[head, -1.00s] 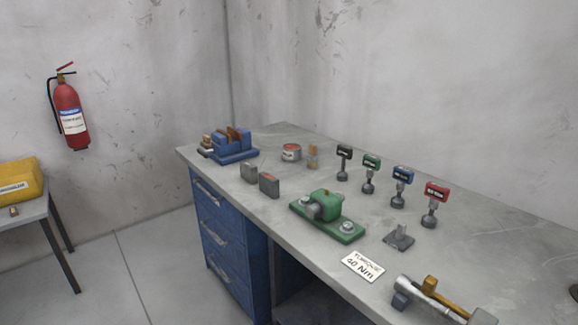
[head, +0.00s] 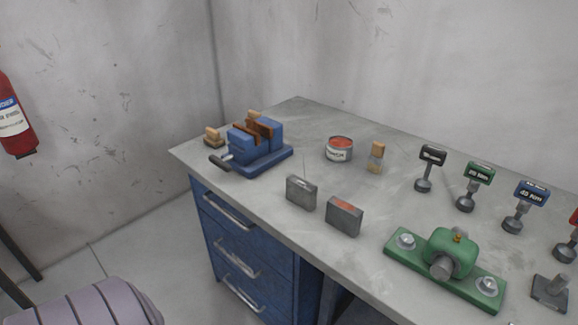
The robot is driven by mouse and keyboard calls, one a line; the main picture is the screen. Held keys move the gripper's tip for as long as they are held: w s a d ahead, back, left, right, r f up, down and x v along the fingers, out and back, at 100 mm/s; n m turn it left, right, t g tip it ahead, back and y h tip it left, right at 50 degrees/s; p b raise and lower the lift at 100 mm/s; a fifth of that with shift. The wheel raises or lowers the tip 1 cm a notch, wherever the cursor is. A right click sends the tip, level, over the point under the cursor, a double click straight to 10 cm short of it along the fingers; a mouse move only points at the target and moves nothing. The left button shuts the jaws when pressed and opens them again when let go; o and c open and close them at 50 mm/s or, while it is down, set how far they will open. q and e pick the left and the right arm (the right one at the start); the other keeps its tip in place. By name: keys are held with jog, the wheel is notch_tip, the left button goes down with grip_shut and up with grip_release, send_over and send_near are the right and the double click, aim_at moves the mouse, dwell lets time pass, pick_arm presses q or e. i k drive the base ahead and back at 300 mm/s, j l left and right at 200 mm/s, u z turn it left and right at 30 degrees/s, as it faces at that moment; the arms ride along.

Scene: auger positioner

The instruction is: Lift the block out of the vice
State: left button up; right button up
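The blue vice (head: 252,151) stands at the far left end of the grey workbench, its handle pointing left toward the bench edge. Brown jaw pieces show at its top. A small tan piece (head: 254,115) shows at the top rear of the vice; I cannot tell whether it is the block in the jaws or lies behind them. Neither of my grippers is in view.
On the workbench (head: 235,195) are a small wooden piece (head: 212,137) left of the vice, a tin (head: 339,149), a wooden-topped item (head: 377,157), two grey blocks (head: 301,192) (head: 343,215), a green pump-like unit (head: 448,258) and several labelled tools (head: 475,185). A fire extinguisher (head: 14,115) hangs left.

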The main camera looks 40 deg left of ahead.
aim_at(300, 190)
jog(key=j, duration=1.1)
jog(key=i+j, duration=0.15)
jog(key=j, duration=1)
